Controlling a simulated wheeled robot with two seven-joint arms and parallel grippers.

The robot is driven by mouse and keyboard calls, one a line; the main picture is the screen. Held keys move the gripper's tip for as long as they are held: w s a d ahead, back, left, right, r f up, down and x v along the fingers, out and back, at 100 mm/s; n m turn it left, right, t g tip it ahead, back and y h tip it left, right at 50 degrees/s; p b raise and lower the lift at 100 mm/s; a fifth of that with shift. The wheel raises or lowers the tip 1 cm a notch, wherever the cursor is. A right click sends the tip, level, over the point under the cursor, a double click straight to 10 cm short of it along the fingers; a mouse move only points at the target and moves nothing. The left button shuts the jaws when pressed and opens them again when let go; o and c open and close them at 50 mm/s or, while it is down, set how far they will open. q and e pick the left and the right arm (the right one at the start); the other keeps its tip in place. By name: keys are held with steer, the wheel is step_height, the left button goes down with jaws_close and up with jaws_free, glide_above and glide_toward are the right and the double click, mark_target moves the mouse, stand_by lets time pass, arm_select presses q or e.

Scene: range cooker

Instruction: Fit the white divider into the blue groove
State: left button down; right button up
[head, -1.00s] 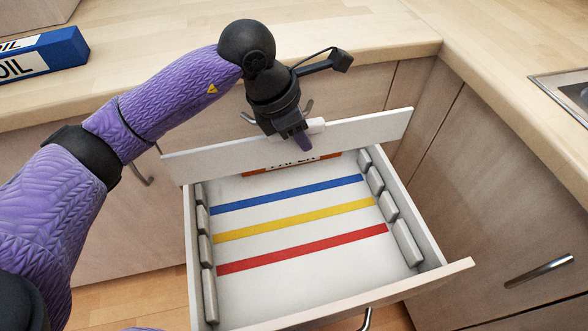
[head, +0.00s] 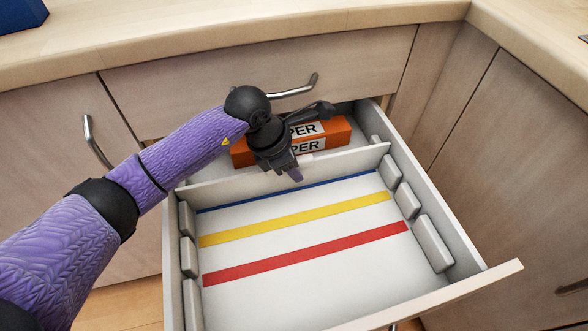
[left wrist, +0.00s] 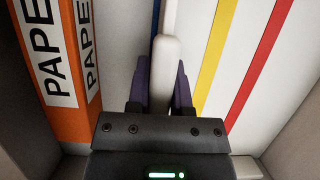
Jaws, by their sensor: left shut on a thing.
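The white divider (head: 345,166) stands upright across the drawer, down between its side walls. My left gripper (head: 296,174) is shut on the middle of its top edge; in the left wrist view the divider (left wrist: 168,65) runs between the purple fingers (left wrist: 160,92). The blue groove (head: 235,203) shows as a thin strip along the divider's lower front edge. In the left wrist view a bit of blue (left wrist: 155,15) shows left of the divider. I cannot tell whether the lower edge sits in the groove. My right gripper is not in view.
The open drawer (head: 455,287) has yellow (head: 300,219) and red (head: 310,252) strips in front of the divider. Grey blocks (head: 433,243) line both side walls. Orange boxes marked PAPER (head: 340,132) lie behind the divider. The front floor is clear.

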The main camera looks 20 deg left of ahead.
arm_select(q)
steer(key=shift+r, duration=0.15)
steer(key=shift+f, duration=0.2)
steer(key=c, duration=0.6)
jaws_free()
steer(key=shift+o, duration=0.3)
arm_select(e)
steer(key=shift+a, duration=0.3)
arm_select(q)
steer(key=shift+r, duration=0.3)
steer(key=p+v, duration=0.6)
steer(key=v, duration=0.5)
steer(key=shift+r+p, duration=0.35)
steer(key=shift+p, duration=0.05)
steer(key=shift+s+a, duration=0.1)
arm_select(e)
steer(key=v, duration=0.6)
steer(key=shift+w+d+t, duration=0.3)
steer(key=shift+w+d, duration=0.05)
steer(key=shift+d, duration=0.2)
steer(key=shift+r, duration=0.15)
